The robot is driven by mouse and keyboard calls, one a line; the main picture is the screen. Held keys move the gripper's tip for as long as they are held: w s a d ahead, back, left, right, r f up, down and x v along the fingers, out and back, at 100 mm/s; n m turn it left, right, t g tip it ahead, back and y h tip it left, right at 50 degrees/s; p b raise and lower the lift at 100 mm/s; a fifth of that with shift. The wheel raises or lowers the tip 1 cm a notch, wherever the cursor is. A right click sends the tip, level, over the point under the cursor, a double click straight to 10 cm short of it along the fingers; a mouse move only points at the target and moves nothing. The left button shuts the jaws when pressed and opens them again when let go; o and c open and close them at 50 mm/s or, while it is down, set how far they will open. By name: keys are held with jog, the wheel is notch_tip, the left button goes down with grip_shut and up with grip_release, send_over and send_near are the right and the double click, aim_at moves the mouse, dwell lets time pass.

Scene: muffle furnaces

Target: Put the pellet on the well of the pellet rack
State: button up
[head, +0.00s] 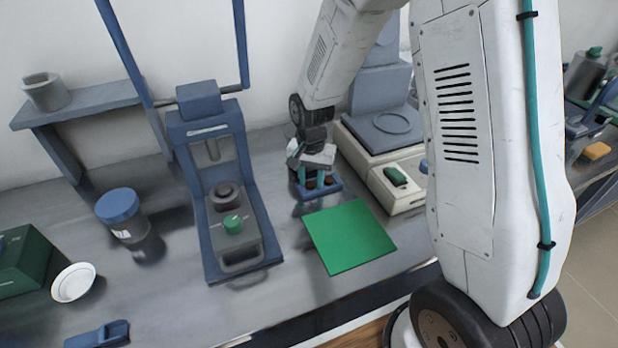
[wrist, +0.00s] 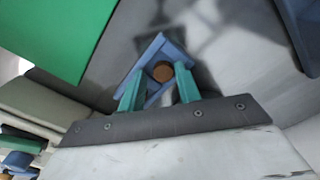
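The pellet rack is a small blue block on the bench, left of the scale, in the head view (head: 334,189). In the wrist view the rack (wrist: 148,59) lies just beyond my fingertips, turned cornerwise. One brown disc (wrist: 162,71) shows in the wrist view, between the fingertips but clear of both. My gripper (head: 313,178) points down close over the rack. Its teal fingers (wrist: 160,80) stand apart, with no object visibly clamped. Part of the rack is hidden by the fingers.
A green mat (head: 349,236) lies in front of the rack. A blue press (head: 215,185) stands to the left and a scale (head: 385,150) close on the right. A blue-lidded jar (head: 120,207) and a white dish (head: 73,282) are farther left.

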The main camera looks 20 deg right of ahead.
aim_at(311, 185)
notch_tip(311, 185, up, 13)
jog(key=s+d+r+n, duration=0.2)
jog(key=s+r+n, duration=0.1)
jog(key=s+r, duration=0.8)
jog(key=s+r+n+t, duration=0.1)
jog(key=s+n, duration=0.3)
jog(key=s, duration=1.3)
jog(key=shift+d+r+n, duration=0.2)
jog(key=shift+d+n, duration=0.1)
jog(key=shift+d, duration=0.1)
dwell(0.5)
